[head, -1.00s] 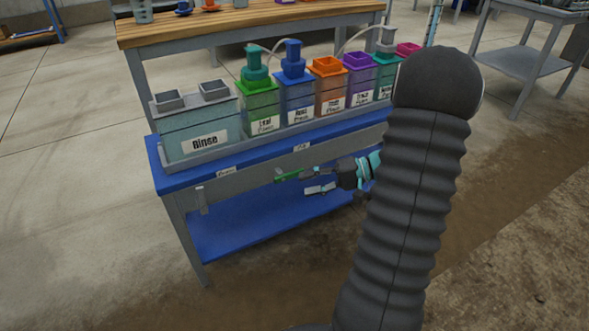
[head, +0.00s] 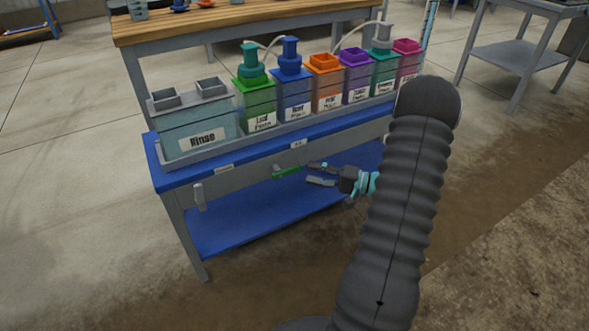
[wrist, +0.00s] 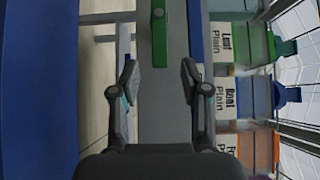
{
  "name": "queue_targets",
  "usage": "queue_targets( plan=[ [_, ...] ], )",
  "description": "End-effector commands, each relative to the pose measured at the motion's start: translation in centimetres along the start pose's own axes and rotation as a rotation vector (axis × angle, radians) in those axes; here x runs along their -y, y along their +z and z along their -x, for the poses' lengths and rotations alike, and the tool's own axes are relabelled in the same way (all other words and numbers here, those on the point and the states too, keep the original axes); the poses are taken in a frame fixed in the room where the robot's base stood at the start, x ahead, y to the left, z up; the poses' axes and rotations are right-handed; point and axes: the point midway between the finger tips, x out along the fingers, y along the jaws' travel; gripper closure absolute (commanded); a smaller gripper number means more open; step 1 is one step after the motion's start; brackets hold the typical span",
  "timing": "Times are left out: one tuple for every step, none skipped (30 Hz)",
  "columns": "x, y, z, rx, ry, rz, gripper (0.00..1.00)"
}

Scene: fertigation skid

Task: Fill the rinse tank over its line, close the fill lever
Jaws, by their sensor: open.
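The rinse tank (head: 195,138) is a teal see-through box labelled "Rinse" at the left end of the bench. I cannot make out its line or level clearly. A green lever (head: 286,172) lies sideways along the bench's front rail. A pale lever (head: 199,196) hangs down at the rail's left end. My gripper (head: 314,172) is open and empty just right of the green lever's end. In the wrist view, the green lever (wrist: 160,32) points down the middle, its end near the gap between my open fingers (wrist: 159,76).
Several coloured labelled tanks, including a green one (head: 255,103) and a blue one (head: 294,96), stand right of the rinse tank. The blue lower shelf (head: 260,222) is empty. A wooden-topped table (head: 230,25) stands behind. Open floor lies in front.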

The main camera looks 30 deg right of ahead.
Motion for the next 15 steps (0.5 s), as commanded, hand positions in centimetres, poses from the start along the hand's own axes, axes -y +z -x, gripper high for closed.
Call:
queue_targets(
  plan=[
    [0.0, 0.1, -1.1, 0.005, 0.001, -0.001, 0.54],
    [0.0, 0.1, -1.6, 0.004, 0.001, 0.0, 0.54],
    [0.0, 0.1, -2.3, 0.004, 0.001, 0.0, 0.54],
    [0.0, 0.1, -2.8, 0.004, 0.001, 0.0, 0.54],
    [0.0, 0.1, -3.3, 0.004, 0.001, 0.0, 0.54],
    [0.0, 0.1, -3.9, 0.004, 0.001, 0.0, 0.54],
    [0.0, 0.1, -4.3, 0.004, 0.001, 0.0, 0.54],
    [0.0, 0.1, -4.7, 0.004, 0.001, 0.0, 0.54],
    [0.0, 0.1, -5.1, 0.003, 0.001, 0.0, 0.54],
    [0.0, 0.1, -5.4, 0.002, 0.001, 0.0, 0.54],
    [0.0, 0.1, -5.6, 0.003, 0.001, 0.0, 0.54],
    [0.0, 0.1, -5.9, 0.003, 0.002, 0.0, 0.54],
    [0.0, 0.1, -6.1, 0.002, 0.002, 0.0, 0.54],
    [0.0, 0.1, -6.2, 0.002, 0.002, 0.0, 0.54],
    [0.0, 0.0, -6.4, 0.001, 0.001, 0.0, 0.54]
  ],
)
